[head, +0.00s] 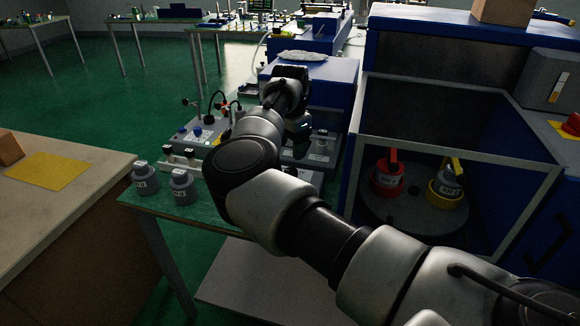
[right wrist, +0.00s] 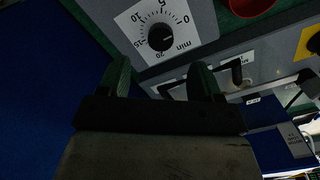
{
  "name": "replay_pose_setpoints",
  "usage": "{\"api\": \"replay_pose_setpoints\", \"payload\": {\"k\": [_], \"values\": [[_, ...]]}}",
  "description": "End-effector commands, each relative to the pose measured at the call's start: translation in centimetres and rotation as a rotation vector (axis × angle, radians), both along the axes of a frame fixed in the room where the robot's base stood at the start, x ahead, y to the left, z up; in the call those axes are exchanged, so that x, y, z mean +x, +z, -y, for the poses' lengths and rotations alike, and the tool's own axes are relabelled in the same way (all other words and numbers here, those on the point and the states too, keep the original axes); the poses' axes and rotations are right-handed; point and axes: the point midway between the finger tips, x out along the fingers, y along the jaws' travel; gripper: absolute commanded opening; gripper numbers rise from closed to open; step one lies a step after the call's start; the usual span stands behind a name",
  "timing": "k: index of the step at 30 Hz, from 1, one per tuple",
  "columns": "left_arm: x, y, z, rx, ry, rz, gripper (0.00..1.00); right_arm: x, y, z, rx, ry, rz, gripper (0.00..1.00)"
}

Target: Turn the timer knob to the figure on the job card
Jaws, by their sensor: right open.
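The timer knob (right wrist: 162,37) is a round black knob on a white dial plate (right wrist: 190,35) marked 0, 5, 10, 15, 20 and "min", at the top of the right wrist view. Which figure it points to is too small to tell. My right gripper (right wrist: 162,80) is open, its two green-padded fingers spread below the dial, with nothing seen between them. The knob appears beyond the fingertips, apart from them. In the head view my right arm reaches over the bench, and its hand hides what lies behind it. I cannot make out a job card. My left gripper is not in view.
A black handle (right wrist: 235,72) and a red round part (right wrist: 250,5) are near the dial. In the head view, grey weights (head: 184,187) stand on the green bench; red (head: 387,180) and yellow (head: 447,190) lifting pieces sit inside a framed enclosure at right.

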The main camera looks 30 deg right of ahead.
Motion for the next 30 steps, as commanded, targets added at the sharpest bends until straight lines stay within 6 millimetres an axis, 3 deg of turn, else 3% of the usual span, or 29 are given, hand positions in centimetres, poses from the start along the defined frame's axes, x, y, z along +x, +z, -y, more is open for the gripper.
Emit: {"api": "replay_pose_setpoints", "payload": {"k": [5,12,16,24,30], "values": [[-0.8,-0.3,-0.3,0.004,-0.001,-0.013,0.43,-0.1,-3.8,0.0,0.002,0.0,-0.003,0.65],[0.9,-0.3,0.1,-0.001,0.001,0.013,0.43,0.0,-6.9,0.1,0.0,-0.001,-0.001,0.65],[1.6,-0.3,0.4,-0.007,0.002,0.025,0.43,0.0,-7.6,0.1,0.0,0.0,-0.001,0.65],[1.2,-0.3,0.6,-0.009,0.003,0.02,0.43,0.0,-7.7,0.1,0.0,-0.001,-0.001,0.65],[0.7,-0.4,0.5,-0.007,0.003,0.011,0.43,0.0,-7.7,0.1,0.0,-0.001,-0.001,0.34]]}}
